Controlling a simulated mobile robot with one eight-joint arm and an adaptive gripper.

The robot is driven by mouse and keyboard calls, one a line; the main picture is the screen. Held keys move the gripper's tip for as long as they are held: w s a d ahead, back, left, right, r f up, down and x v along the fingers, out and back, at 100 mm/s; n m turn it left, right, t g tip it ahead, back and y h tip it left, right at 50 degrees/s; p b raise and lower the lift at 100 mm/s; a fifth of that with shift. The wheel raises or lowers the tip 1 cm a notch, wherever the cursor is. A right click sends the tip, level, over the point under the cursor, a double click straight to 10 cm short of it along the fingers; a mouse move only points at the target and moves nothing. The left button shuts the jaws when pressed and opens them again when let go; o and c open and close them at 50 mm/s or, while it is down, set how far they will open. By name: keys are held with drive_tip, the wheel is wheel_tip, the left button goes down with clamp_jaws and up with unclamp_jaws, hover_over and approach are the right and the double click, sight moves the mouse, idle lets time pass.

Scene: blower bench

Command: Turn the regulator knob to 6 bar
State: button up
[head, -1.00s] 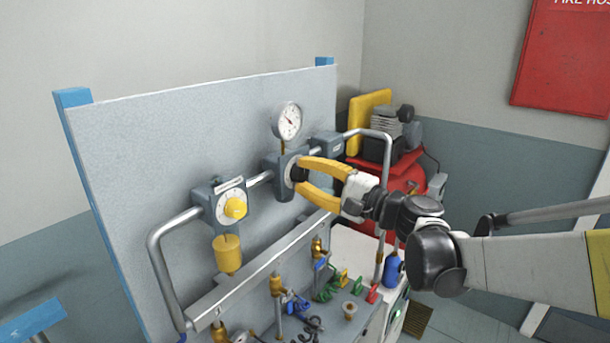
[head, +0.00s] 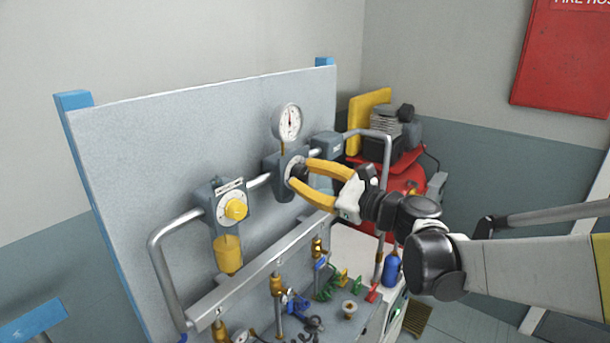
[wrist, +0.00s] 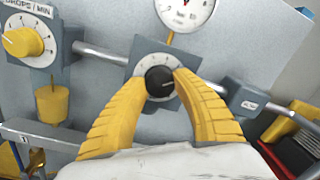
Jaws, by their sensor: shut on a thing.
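The regulator knob (wrist: 160,82) is black with a pale pointer line and sits on a white dial on the grey regulator block (head: 276,185). My gripper (head: 300,172) has its yellow fingers closed on the knob; the wrist view shows a fingertip on either side of it. In the head view the fingers largely hide the knob. The round white pressure gauge (head: 289,122) stands above the block, its needle pointing nearly straight up. The gauge is cut off at the top of the wrist view (wrist: 186,10), and its numbers are too small to read.
A second unit with a yellow knob (head: 236,209) and a yellow cup (head: 228,254) is on the left. Grey pipe (head: 165,262) runs between units. A red machine (head: 405,178) stands behind right.

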drive_tip(key=shift+m, duration=1.2)
drive_tip(key=o, duration=1.2)
drive_tip(key=shift+a, duration=0.1)
drive_tip(key=v, duration=1.2)
